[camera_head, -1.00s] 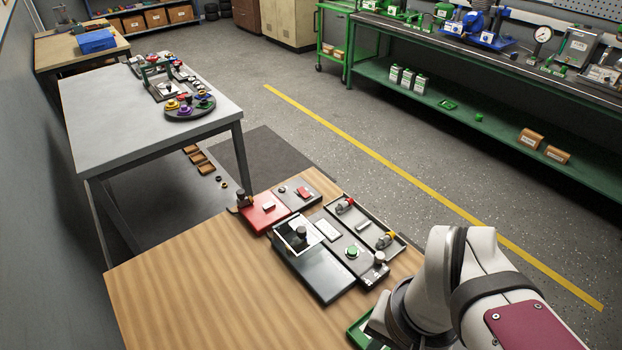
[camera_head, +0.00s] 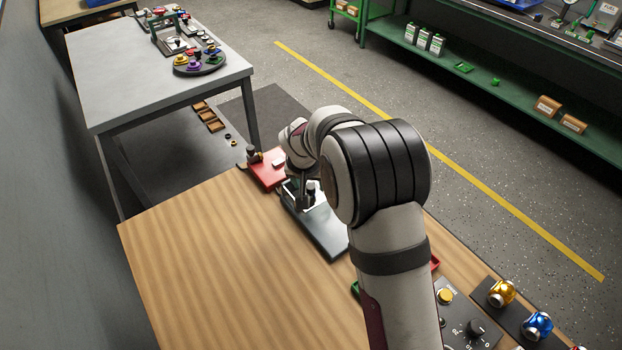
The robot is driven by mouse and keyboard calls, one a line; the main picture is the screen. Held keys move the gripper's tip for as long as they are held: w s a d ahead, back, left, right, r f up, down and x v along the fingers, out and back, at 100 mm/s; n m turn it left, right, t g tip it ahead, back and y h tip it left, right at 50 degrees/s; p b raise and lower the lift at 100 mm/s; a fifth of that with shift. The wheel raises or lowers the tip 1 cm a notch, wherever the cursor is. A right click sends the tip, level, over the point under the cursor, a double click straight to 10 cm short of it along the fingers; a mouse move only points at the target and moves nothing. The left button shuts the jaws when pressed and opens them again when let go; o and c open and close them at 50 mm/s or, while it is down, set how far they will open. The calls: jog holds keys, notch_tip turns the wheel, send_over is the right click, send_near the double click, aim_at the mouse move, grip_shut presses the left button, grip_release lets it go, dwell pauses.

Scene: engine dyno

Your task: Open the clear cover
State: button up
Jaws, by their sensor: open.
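A dark, flat unit (camera_head: 325,238) lies on the wooden table. At its far end is a pale, glassy panel with a black knob, which looks like the clear cover; my gripper and arm now hide most of it. My gripper (camera_head: 303,196) points down over that far end, close to the knob. Its fingers are small and partly hidden by the wrist, and it holds nothing that I can see. Whether the fingers touch the cover or the knob cannot be told.
A red box (camera_head: 266,172) with a dark knob stands just left of my gripper. Gold and blue round knobs (camera_head: 501,292) and a control panel (camera_head: 470,325) are at the near right. The wooden table (camera_head: 215,250) is bare on the left. My arm hides the other panels.

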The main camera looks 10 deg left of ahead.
jog(key=shift+x, duration=0.85)
grip_shut()
jog(key=shift+s, duration=0.1)
dwell(0.7)
